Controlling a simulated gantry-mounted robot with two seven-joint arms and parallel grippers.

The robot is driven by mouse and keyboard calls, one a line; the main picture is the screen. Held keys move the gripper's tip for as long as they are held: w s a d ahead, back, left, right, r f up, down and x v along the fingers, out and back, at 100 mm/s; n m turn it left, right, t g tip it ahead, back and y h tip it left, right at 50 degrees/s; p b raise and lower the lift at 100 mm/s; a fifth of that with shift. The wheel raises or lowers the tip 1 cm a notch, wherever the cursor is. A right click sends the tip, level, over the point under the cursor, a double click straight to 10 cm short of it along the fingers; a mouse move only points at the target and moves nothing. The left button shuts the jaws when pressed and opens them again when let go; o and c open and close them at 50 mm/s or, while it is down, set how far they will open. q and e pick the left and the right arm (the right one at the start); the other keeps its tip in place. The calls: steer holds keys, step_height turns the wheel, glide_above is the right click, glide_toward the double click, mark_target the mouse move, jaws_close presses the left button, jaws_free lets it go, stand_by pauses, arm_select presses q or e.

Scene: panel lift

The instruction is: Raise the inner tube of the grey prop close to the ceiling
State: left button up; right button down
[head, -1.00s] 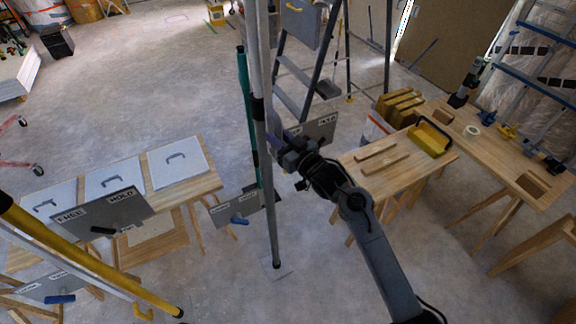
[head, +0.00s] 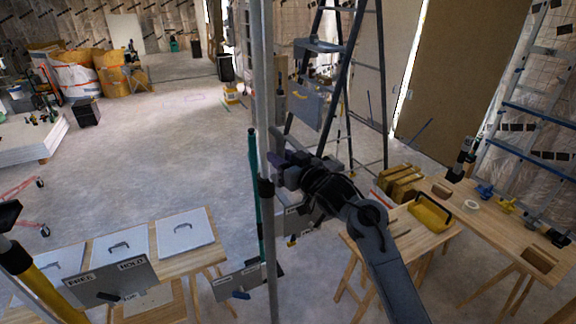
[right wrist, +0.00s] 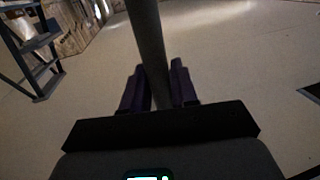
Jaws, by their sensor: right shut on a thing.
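The grey prop (head: 268,240) stands upright in the middle of the head view. A dark collar (head: 266,189) sits on it. Its slimmer inner tube (head: 262,80) runs up from there and leaves the top of the picture, so its top end and the ceiling are hidden. The prop's foot is below the picture. My right gripper (head: 279,163) is at the tube just above the collar. In the right wrist view, its purple fingers (right wrist: 160,88) are shut on the grey tube (right wrist: 148,40).
A green prop (head: 254,175) stands close behind the grey one. A stepladder (head: 352,60) is behind to the right. Wooden tables stand at right (head: 425,240) and lower left (head: 190,262). A FREE/HOLD plate (head: 110,283) and a yellow prop (head: 40,285) are at lower left.

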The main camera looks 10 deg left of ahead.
steer(key=shift+s+a+r, duration=0.1)
steer(key=shift+r, duration=0.35)
steer(key=c, duration=1.1)
jaws_free()
steer(key=shift+o, duration=0.3)
steer(key=shift+f, duration=0.15)
steer(key=shift+f, duration=0.1)
steer(key=b+v, duration=0.4)
steer(key=v, duration=0.6)
steer(key=shift+s+d, duration=0.25)
steer(key=shift+d, duration=0.05)
